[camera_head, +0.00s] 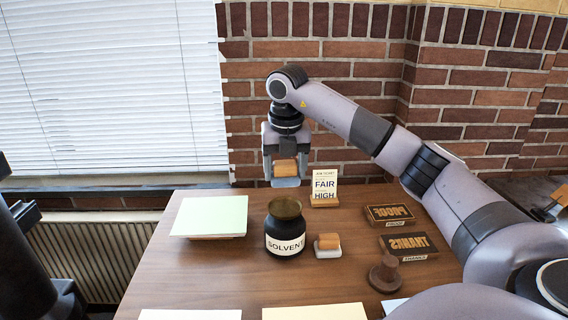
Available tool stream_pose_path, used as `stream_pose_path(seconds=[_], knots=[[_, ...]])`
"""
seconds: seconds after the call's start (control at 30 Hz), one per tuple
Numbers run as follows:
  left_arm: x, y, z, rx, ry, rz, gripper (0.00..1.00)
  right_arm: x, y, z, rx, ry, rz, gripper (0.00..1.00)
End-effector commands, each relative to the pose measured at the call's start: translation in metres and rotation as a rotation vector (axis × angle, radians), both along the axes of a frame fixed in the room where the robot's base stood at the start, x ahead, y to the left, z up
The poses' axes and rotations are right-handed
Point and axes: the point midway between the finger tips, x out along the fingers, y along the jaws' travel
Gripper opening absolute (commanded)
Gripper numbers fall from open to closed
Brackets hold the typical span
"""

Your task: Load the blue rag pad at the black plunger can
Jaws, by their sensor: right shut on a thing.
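The black plunger can (286,240), labelled SOLVENT, stands upright on the table with a brass-coloured dish-like top. My right gripper (285,174) is above the table's back edge, behind the can and higher in the picture. It is shut on a small block with an orange wooden grip (285,167); a pale grey-blue part shows below, and I cannot clearly tell pad from fingertips there. The held block is apart from the can. A second wooden-gripped pad (328,241), with a whitish base, sits on the table just right of the can. My left gripper is not in view.
A pale green sheet on a stack (210,216) lies left of the can. PROOF (390,214) and THANKS (408,246) stamp blocks and a brown round-handled stamp (386,276) are right.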

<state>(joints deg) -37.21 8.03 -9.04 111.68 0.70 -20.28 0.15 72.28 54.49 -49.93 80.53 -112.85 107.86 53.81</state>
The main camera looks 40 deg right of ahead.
Motion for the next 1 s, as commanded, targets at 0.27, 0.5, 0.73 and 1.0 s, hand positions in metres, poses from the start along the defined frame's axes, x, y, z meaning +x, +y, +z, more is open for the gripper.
stream_pose_path(seconds=[0.27,0.5,0.73,1.0], knots=[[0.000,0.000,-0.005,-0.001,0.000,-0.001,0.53,-0.001,-0.001,-0.027,-0.001,0.003,0.000,0.44],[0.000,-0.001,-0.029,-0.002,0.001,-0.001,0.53,-0.001,0.000,-0.052,-0.001,0.001,0.000,0.44],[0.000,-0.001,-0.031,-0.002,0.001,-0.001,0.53,0.000,0.000,-0.055,0.000,0.000,0.000,0.44],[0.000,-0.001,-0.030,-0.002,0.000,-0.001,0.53,0.000,0.000,-0.055,-0.001,0.001,0.000,0.44]])
